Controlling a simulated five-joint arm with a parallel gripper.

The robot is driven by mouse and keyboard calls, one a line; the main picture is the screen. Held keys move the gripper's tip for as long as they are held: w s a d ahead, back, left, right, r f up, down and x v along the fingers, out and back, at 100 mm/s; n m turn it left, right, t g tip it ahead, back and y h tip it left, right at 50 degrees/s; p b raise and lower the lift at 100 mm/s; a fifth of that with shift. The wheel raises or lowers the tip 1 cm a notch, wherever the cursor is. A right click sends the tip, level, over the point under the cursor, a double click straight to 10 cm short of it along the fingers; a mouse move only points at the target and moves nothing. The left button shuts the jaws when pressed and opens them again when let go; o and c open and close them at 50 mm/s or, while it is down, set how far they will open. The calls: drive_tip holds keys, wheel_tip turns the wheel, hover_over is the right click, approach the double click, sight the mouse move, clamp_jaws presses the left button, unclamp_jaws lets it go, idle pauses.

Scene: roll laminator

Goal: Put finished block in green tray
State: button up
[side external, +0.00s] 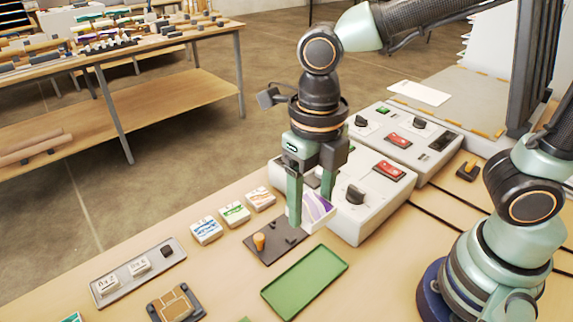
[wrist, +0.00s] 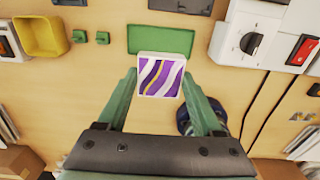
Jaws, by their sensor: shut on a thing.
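My gripper (side external: 311,210) is shut on the finished block (side external: 319,206), a white block with purple and gold wavy stripes on its face. In the wrist view the block (wrist: 160,75) sits between the two green fingers, face toward the camera. The green tray (side external: 305,281) is a shallow rectangle lying empty on the table, nearer the side camera than the block. In the wrist view the tray (wrist: 160,39) shows just beyond the block, which overlaps its near edge. The block's exact height is hard to tell.
A dark plate with an orange knob (side external: 259,241) lies beside the block. The laminator control box (side external: 362,190) with a red switch stands close behind my gripper. Several small labelled blocks (side external: 235,213) lie to the left. A yellow bin (wrist: 39,37) shows in the wrist view.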

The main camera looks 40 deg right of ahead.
sight(306, 280)
wheel_tip(306, 280, down, 18)
drive_tip(key=shift+f, duration=0.1)
idle(0.5)
drive_tip(key=shift+f, duration=0.1)
drive_tip(key=o, duration=1.4)
